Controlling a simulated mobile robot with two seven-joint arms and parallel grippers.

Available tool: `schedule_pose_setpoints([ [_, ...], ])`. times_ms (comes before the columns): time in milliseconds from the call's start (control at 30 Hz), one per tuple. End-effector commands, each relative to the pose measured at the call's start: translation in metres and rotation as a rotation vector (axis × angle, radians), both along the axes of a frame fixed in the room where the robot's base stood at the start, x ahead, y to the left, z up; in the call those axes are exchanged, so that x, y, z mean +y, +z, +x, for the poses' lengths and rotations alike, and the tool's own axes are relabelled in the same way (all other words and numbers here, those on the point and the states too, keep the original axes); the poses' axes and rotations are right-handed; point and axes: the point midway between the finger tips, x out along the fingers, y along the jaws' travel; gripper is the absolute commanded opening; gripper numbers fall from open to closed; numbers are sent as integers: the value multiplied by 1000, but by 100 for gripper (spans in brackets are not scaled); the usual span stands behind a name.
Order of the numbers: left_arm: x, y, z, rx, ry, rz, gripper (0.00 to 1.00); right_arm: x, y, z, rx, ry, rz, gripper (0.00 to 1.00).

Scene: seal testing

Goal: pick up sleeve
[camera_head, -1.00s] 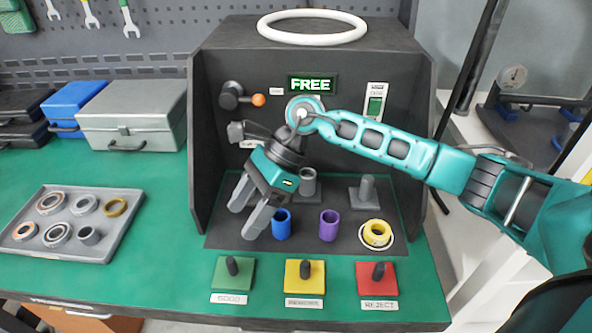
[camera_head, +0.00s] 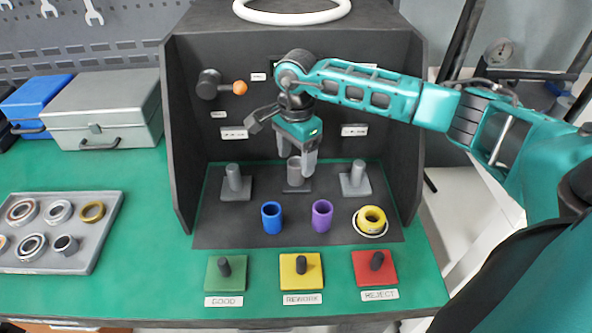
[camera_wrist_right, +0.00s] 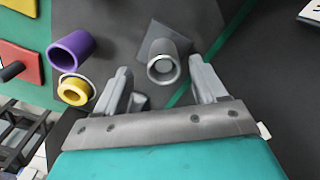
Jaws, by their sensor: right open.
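A grey hollow sleeve (camera_head: 294,171) stands upright over the middle grey post base at the back of the dark test floor. My left gripper is not in view.
Grey posts stand left (camera_head: 233,182) and right (camera_head: 355,179) of the sleeve. Blue (camera_head: 272,218), purple (camera_head: 322,216) and yellow (camera_head: 371,219) sleeves stand in front. Booth walls (camera_head: 180,150) enclose the sides. Green, yellow and red pads with pegs lie in front; a parts tray (camera_head: 90,245) is at left.

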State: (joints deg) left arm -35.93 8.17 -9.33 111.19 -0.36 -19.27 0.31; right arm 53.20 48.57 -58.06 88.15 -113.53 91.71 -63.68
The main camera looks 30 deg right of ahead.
Motion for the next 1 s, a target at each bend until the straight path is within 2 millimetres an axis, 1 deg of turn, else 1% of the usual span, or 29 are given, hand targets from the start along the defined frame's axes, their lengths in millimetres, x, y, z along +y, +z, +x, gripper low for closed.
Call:
schedule_pose_setpoints([
  [300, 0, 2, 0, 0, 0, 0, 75, -2, -44, 4, 4, -1, 2, 71],
  [433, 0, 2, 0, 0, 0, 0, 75, -3, -50, 4, 0, 0, 1, 71],
  [633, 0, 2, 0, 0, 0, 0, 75, -3, -51, 4, 0, 0, 1, 71],
  [1000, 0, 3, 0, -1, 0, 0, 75, -3, -50, 4, 0, 0, 1, 35],
])
